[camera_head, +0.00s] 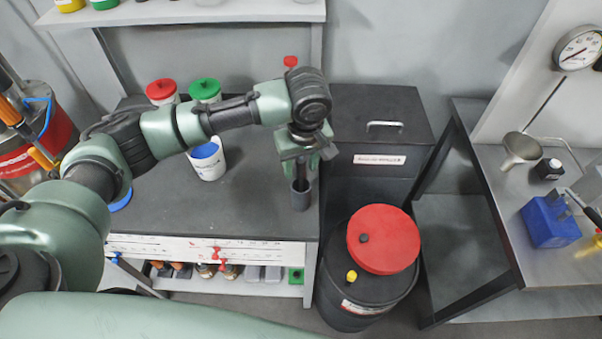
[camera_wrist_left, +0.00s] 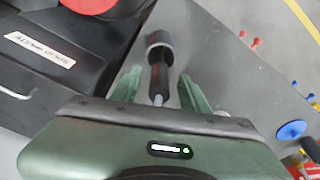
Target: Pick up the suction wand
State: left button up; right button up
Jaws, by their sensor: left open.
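The suction wand (camera_wrist_left: 159,78) is a slim black rod with a pale end. It stands in a dark cylindrical holder (camera_head: 301,196) near the right front of the grey bench; the holder also shows in the left wrist view (camera_wrist_left: 159,42). My left gripper (camera_head: 302,172) points down over the holder. In the left wrist view its fingers (camera_wrist_left: 160,88) are open, one on each side of the wand, with gaps visible. In the head view the gripper hides most of the wand. My right gripper is not in view.
The bench (camera_head: 255,215) also bears a white cup (camera_head: 208,162) and jars with red (camera_head: 161,90) and green (camera_head: 205,90) lids. Right of it stand a black cabinet (camera_head: 375,120) and a black drum with a red lid (camera_head: 384,239). A shelf (camera_head: 200,12) hangs above.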

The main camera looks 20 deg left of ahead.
aim_at(301, 183)
pick_arm(q)
jog(key=shift+w+a+f, duration=0.1)
jog(key=shift+w+f, duration=0.05)
jog(key=shift+f, duration=1.3)
grip_shut()
jog(key=shift+r, duration=0.1)
